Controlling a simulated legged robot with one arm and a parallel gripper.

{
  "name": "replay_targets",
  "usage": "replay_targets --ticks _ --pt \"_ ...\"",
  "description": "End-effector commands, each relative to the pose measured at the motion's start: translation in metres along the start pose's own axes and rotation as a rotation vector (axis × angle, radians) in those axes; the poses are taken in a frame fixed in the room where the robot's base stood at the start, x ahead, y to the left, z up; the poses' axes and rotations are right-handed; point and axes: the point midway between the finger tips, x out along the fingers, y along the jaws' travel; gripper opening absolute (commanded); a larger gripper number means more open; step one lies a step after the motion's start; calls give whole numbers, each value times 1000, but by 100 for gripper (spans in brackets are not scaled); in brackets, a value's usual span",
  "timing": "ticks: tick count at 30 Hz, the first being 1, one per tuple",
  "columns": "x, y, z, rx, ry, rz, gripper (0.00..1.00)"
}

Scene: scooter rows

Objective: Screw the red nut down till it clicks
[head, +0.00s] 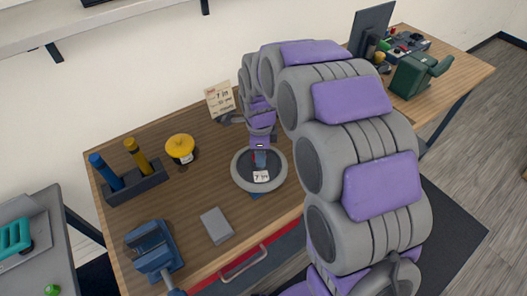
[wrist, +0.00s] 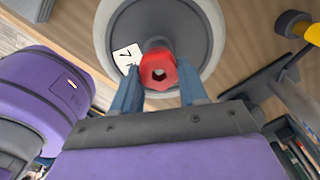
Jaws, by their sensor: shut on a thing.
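The red nut (wrist: 160,70) has a hexagonal hole and sits over the middle of a grey round wheel (wrist: 110,35). My gripper (wrist: 160,90) has its two blue fingers on either side of the nut and is shut on it. In the head view the wheel (head: 240,182) lies flat on the wooden bench, with my gripper (head: 260,160) pointing down at its centre. Only a sliver of red shows there. A small white tag (head: 261,176) marked 7 in lies on the wheel. The nut's thread and its seat are hidden.
A paper card (head: 220,99) stands behind the wheel. A rack (head: 136,186) with blue and yellow tools, a yellow-topped pot (head: 181,148), a grey block (head: 217,226) and a blue vise (head: 153,246) are to the left. A red drawer handle (head: 245,262) sticks out in front.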

Motion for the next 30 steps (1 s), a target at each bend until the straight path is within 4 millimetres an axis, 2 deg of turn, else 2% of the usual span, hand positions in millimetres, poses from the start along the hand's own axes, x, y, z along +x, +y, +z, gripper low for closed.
replay_targets --ticks 3,9,30 --pt "2 2 1 145 1 10 14" --pt "1 2 3 311 1 9 14" --pt "-2 -1 5 690 -8 -2 14"
